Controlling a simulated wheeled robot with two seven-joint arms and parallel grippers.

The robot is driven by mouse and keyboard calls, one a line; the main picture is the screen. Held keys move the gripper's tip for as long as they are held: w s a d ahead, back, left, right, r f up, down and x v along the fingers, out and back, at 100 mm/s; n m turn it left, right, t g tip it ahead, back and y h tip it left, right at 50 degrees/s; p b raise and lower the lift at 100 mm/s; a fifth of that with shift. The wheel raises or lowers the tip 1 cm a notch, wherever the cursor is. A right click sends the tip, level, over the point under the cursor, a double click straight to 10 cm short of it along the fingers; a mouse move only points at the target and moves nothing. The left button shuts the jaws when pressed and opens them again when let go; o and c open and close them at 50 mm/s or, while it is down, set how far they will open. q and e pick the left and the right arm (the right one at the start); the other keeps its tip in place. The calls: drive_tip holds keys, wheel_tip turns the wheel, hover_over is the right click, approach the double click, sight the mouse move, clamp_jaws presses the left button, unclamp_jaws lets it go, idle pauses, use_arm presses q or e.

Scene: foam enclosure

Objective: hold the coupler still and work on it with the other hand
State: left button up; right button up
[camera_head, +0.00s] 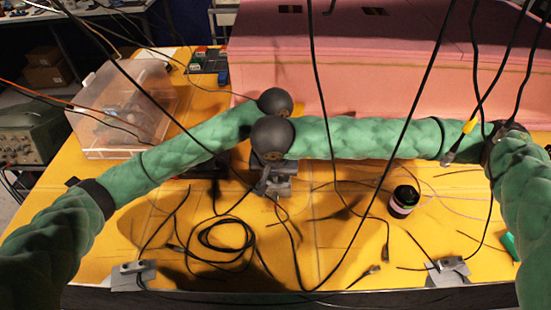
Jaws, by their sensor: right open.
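My two green padded arms reach in from both sides and their dark rounded wrists meet near the middle of the table. My right gripper (274,182) is below the nearer dark wrist, at a small grey metal piece whose outline merges with it; it is open. My left arm ends at the farther dark wrist (276,102), just behind the right one. Its fingers are hidden, so their state does not show. I cannot pick out the coupler for certain; the wrists and arms cover much of that spot.
Black cables (225,240) lie coiled on the yellow table (330,255), and others hang across the view. A dark jar (404,200) stands right of centre. A clear plastic box (122,105) is at left. Pink foam (375,65) walls the back. Grey clamps sit along the front edge.

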drive_tip(key=shift+n, duration=0.6)
drive_tip(key=shift+y, duration=0.3)
drive_tip(key=shift+d+n+y, duration=0.1)
drive_tip(key=shift+n+y, duration=0.3)
drive_tip(key=shift+n, duration=1.4)
clamp_jaws()
drive_tip(key=m, duration=0.2)
drive_tip(key=shift+m+h, duration=0.4)
drive_tip(key=shift+m, duration=0.4)
